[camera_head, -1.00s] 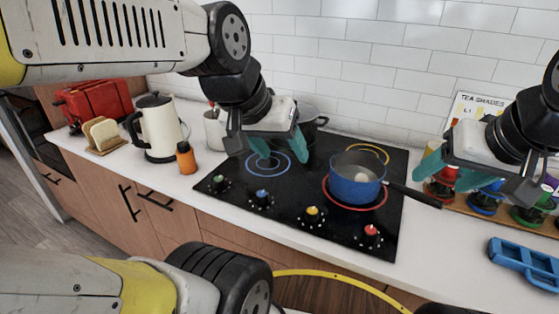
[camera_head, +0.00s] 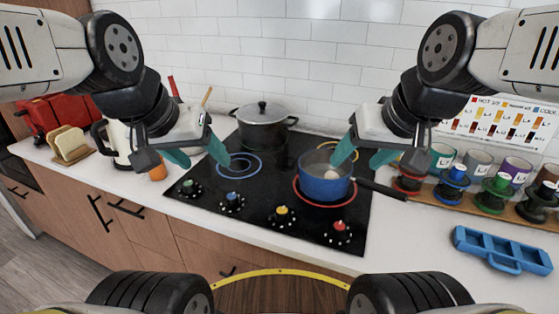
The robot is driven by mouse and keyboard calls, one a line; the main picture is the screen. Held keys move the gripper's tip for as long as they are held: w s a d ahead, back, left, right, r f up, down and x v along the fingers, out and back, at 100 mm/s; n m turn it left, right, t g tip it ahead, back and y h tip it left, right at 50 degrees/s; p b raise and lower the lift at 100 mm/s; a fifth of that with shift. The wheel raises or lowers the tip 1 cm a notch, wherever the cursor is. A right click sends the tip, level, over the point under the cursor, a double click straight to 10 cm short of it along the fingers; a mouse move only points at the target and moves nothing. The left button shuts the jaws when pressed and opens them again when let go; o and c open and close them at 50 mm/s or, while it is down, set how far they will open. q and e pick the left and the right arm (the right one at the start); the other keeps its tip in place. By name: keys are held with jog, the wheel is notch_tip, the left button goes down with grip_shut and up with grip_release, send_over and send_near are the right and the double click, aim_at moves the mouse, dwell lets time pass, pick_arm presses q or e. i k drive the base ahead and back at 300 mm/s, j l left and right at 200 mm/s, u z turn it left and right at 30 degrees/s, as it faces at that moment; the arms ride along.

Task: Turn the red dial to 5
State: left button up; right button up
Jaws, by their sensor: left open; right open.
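The red dial (camera_head: 340,229) is at the front right of the black cooktop (camera_head: 262,212), the rightmost in a row with the yellow dial (camera_head: 281,213), blue dial (camera_head: 232,200) and green dial (camera_head: 188,188). Its number marks are too small to read. My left gripper (camera_head: 198,157) is open and empty above the cooktop's left edge, away from the dials. My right gripper (camera_head: 357,155) is open and empty above the right side of the cooktop, near the blue pot and behind the red dial.
A blue pot (camera_head: 325,187) with a pale item inside sits on the red-ringed burner, its dark handle pointing right. A lidded pot (camera_head: 263,128) stands at the back. A blue tray (camera_head: 502,250) and colored cups on a rack are at right. The front counter strip is clear.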

aim_at(338, 229)
jog(key=k+j+z, duration=0.1)
jog(key=j+z, duration=0.15)
jog(key=k+j+z, duration=0.25)
jog(key=j, duration=0.2)
jog(key=k+j+z, duration=0.1)
jog(key=j+z, duration=0.15)
jog(key=j, duration=0.1)
